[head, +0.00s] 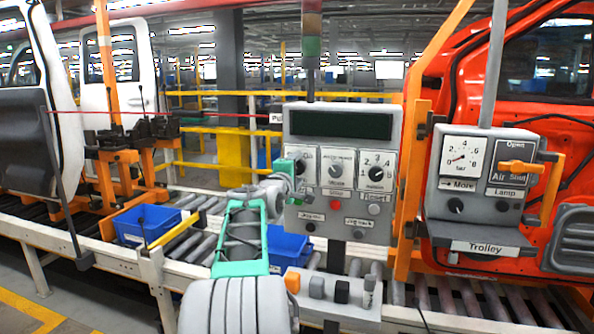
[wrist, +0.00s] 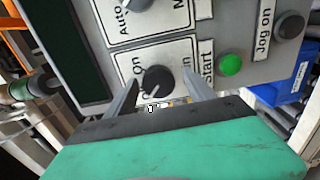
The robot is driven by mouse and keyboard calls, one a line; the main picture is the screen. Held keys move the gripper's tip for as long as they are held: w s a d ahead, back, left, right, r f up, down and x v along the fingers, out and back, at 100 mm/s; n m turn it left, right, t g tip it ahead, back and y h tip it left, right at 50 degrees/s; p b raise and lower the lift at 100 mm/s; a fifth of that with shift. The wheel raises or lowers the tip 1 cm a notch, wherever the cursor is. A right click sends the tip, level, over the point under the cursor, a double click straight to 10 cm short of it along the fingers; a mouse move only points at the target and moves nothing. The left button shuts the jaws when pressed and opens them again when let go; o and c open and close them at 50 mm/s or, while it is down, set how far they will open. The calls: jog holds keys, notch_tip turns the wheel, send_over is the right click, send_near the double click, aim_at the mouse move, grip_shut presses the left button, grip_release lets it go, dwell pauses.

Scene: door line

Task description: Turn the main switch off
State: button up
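The main switch is a black rotary knob (wrist: 156,80) on a white label plate, with "On" readable beside it in the wrist view. In the head view the knob (head: 300,166) is at the left of the panel's row of knobs, partly covered by my gripper. My gripper (wrist: 160,76) is open, with one finger on each side of the knob. I cannot tell whether either finger touches it. The grey control panel (head: 340,207) carries the switch.
An Auto/Man knob (head: 337,170) and a numbered selector (head: 376,172) sit to the right on the panel. A green start button (wrist: 230,65) and a black jog button (wrist: 289,26) are close by. A trolley box (head: 470,213) stands right; blue bins (head: 147,224) lie on the conveyor.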

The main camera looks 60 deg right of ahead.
jog(key=s+a+b, duration=0.1)
jog(key=a+b, duration=0.1)
jog(key=a, duration=0.5)
jog(key=shift+s+a, duration=0.15)
jog(key=shift+a, duration=0.25)
